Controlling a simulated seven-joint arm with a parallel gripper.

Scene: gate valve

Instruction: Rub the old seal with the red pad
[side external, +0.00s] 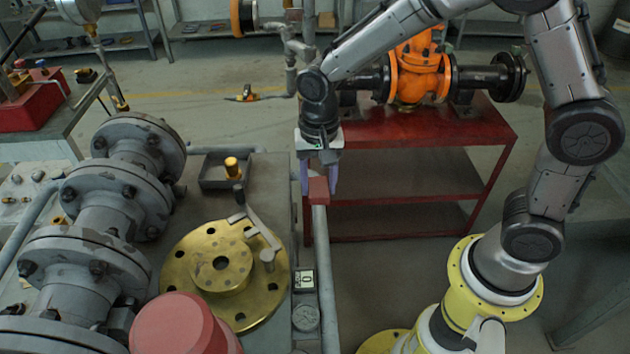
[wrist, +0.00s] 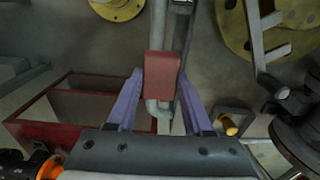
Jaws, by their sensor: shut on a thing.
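The red pad (side external: 318,190) is a small block held between the purple fingers of my gripper (side external: 319,178). In the wrist view the red pad (wrist: 162,75) sits upright between the fingertips of my gripper (wrist: 162,82). The gripper points down and holds the pad above the pipe along the right edge of the bench, apart from the flange. A brass flange (side external: 183,268) with a raised hub and bolt holes lies on the bench, left of and nearer the camera than the pad. It shows partly in the wrist view (wrist: 233,28). I cannot make out a distinct old seal.
A grey lever tool (side external: 258,228) lies across the flange. A small tray (side external: 212,183) with a yellow-capped piece (side external: 232,167) is behind it. Large grey flanged pipework (side external: 105,205) stands left. A red cylinder (side external: 180,325) is in front. A red table (side external: 430,130) bears an orange valve (side external: 416,75).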

